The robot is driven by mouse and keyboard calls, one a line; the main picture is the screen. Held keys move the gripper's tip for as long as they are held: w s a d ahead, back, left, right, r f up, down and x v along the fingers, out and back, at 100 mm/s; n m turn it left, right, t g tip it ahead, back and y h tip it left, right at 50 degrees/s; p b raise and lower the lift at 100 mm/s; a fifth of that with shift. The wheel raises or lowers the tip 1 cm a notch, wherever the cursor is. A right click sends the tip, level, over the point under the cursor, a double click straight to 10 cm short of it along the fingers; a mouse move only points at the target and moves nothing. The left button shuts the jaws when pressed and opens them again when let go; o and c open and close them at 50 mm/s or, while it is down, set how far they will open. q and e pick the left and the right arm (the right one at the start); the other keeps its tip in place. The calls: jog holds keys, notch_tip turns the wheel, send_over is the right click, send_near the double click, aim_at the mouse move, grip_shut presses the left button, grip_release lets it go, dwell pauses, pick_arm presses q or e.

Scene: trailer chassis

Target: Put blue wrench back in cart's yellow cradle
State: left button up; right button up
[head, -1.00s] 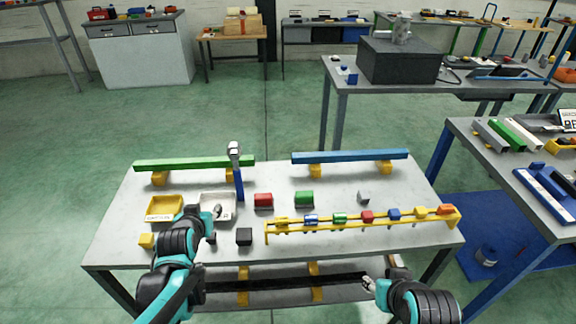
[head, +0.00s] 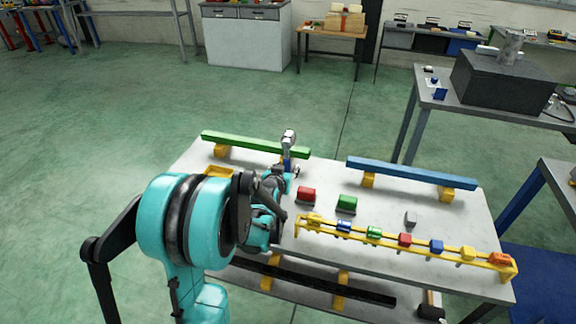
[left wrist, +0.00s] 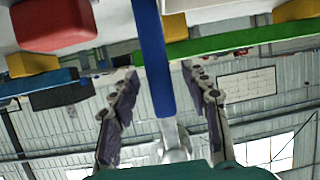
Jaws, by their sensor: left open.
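The blue wrench (head: 288,143) stands upright near the green bar, its silver head on top and its blue handle mostly hidden by my left gripper in the head view. In the left wrist view the blue handle (left wrist: 152,55) runs between the fingers of my left gripper (left wrist: 163,85), with the silver end close to the palm. The fingers are open, one on each side with a gap. A long yellow rack (head: 405,245) holding several coloured pieces lies at the right front of the cart top. Which yellow part is the wrench's cradle I cannot tell. My right gripper is out of view.
The green bar (head: 256,145) and blue bar (head: 410,173) rest on yellow supports at the back. Red (head: 307,194) and green (head: 347,203) blocks sit mid-cart. A yellow tray (head: 219,171) is partly hidden by my arm. A black bar (head: 310,280) lies on the lower shelf.

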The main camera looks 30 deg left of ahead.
pick_arm(q)
jog(key=shift+x, duration=0.9)
jog(key=shift+s, duration=0.15)
jog(key=shift+c, duration=0.7)
grip_shut()
jog(key=shift+r, duration=0.1)
